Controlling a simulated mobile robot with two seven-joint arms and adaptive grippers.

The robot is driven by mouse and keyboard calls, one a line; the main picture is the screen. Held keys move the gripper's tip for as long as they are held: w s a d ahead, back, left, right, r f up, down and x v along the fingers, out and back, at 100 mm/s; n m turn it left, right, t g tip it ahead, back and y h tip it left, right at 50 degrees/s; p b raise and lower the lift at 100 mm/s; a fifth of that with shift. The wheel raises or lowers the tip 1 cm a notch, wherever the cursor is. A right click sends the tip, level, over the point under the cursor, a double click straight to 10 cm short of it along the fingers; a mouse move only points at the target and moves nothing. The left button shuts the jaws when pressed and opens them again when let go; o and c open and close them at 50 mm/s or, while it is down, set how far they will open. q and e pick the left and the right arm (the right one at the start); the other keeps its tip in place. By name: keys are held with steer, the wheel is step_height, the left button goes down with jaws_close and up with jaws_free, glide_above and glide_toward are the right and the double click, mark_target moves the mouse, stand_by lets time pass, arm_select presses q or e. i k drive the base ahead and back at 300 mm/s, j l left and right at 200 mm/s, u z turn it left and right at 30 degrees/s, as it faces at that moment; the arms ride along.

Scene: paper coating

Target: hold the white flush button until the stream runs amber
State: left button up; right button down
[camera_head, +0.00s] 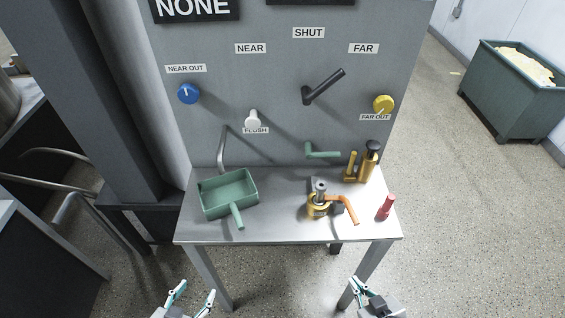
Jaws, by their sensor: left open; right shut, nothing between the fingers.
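The white flush button (253,118) sticks out of the grey panel (290,75), just above its FLUSH label. A bent grey spout (223,148) comes down at the panel's left, above a green tray with a handle (228,194). I see no stream at the spout. My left gripper (196,292) is open and empty at the bottom edge, in front of the table and well below the button. My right gripper (356,283) is shut and empty at the bottom, near the table's right front leg. Neither gripper touches anything.
The panel also bears a blue knob (188,93), a yellow knob (383,104) and a dark lever (322,87) tilted toward FAR. The steel table (280,228) holds brass fittings (318,205) and a red piece (385,207). A green bin (500,92) stands at right.

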mark_target(252, 122)
steer(key=z, duration=1.7)
steer(key=k+j, duration=0.7)
steer(key=k, duration=0.2)
steer(key=j+z, duration=0.05)
